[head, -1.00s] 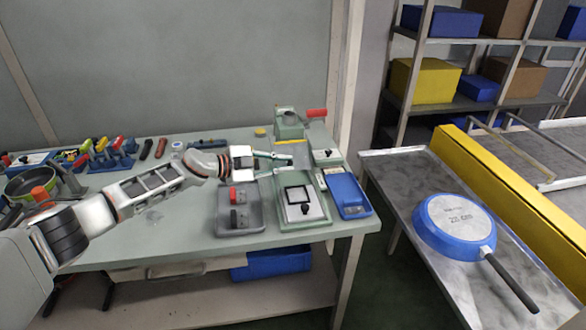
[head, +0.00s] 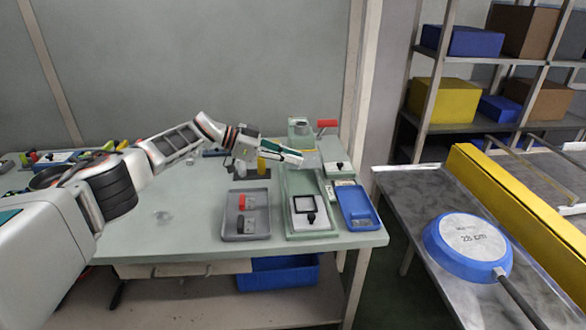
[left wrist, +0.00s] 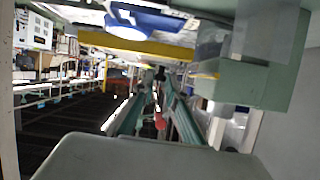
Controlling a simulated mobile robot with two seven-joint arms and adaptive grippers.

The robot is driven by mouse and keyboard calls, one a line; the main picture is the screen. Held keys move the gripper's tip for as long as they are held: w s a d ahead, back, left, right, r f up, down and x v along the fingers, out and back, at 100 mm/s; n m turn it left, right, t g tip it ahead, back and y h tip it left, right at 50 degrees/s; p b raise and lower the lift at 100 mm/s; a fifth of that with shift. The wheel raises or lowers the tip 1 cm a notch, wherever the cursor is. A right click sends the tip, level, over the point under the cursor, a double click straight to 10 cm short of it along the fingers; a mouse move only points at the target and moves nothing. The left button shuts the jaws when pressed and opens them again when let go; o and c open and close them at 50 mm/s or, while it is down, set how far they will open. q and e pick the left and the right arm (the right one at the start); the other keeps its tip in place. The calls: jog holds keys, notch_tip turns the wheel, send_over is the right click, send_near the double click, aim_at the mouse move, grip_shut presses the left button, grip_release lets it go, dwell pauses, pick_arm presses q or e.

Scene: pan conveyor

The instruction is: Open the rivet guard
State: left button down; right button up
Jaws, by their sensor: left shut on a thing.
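The green rivet press (head: 300,129) with a red handle (head: 327,124) stands at the back right of the workbench. The rivet guard (head: 312,160) shows as a pale see-through panel in front of it, partly hidden by my gripper. My left gripper (head: 301,157) reaches in from the left and is shut at the guard; the exact part held is hidden. In the left wrist view, its long green fingers (left wrist: 158,85) close together around a small dark part. A see-through panel with a yellow edge is at upper right there. My right gripper is not in view.
On the bench front are a grey tray (head: 230,228) with red and dark pieces, a green fixture (head: 310,235) with a framed white plate, and a blue tray (head: 357,207). A blue pan (head: 468,247) lies on the metal conveyor table at right. The left bench middle is clear.

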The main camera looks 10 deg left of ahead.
pick_arm(q)
jog(key=shift+w+r+n+g+b, duration=0.25)
jog(key=shift+n+b, duration=0.35)
jog(key=shift+b, duration=0.5)
jog(key=shift+h, duration=0.3)
jog(key=shift+r+b, duration=0.15)
jog(key=shift+b, duration=0.2)
jog(key=shift+r+g, duration=0.3)
jog(key=shift+g, duration=0.05)
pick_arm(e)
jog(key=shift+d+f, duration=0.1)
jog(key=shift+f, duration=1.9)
pick_arm(q)
jog(key=c, duration=2)
grip_release()
jog(key=shift+c, duration=0.2)
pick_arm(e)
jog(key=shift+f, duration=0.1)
